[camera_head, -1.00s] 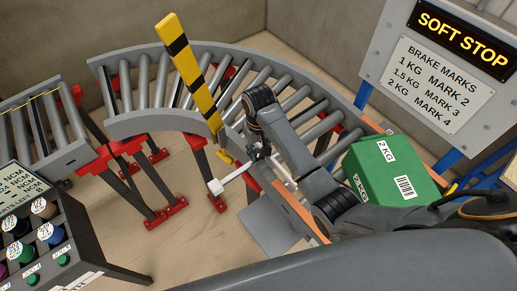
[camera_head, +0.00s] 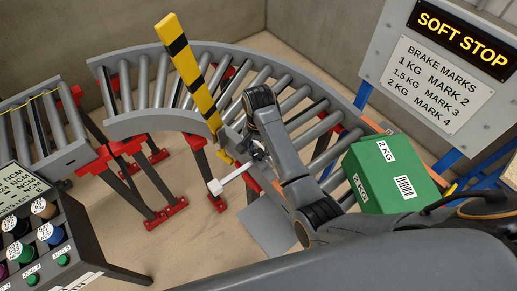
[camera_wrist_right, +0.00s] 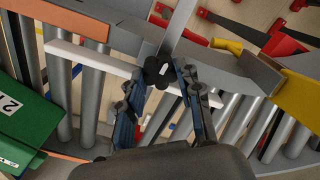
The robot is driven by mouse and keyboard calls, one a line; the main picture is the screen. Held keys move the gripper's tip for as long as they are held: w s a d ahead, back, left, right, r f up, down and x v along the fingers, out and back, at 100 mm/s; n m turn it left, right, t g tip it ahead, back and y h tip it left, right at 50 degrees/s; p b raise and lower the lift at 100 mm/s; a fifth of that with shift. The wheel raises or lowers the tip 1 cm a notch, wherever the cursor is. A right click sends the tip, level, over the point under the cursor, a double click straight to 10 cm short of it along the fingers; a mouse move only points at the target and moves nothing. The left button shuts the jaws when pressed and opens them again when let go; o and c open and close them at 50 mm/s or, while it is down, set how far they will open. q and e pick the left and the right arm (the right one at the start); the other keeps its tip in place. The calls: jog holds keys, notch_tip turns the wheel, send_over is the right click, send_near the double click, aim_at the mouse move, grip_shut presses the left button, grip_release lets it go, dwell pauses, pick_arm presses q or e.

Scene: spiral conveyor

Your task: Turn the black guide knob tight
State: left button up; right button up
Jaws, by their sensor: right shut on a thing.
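The black guide knob (camera_wrist_right: 158,71) is a dark lobed knob with a light slot-like mark on top. It shows in the right wrist view, at the meeting of a grey bar and a long white bar (camera_wrist_right: 90,58). My right gripper (camera_wrist_right: 161,80) has its two blue-sided fingers on either side of the knob and is shut on it. In the head view my right gripper (camera_head: 257,152) is at the inner edge of the curved conveyor, by the white bar's end, and mostly covers the knob. My left gripper is out of view.
The curved roller conveyor (camera_head: 150,122) runs behind the gripper. A green 2 KG box (camera_head: 380,170) is on the right, near my right arm.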

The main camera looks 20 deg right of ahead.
dwell(0.4)
jog(key=o, duration=1.1)
jog(key=shift+o, duration=0.2)
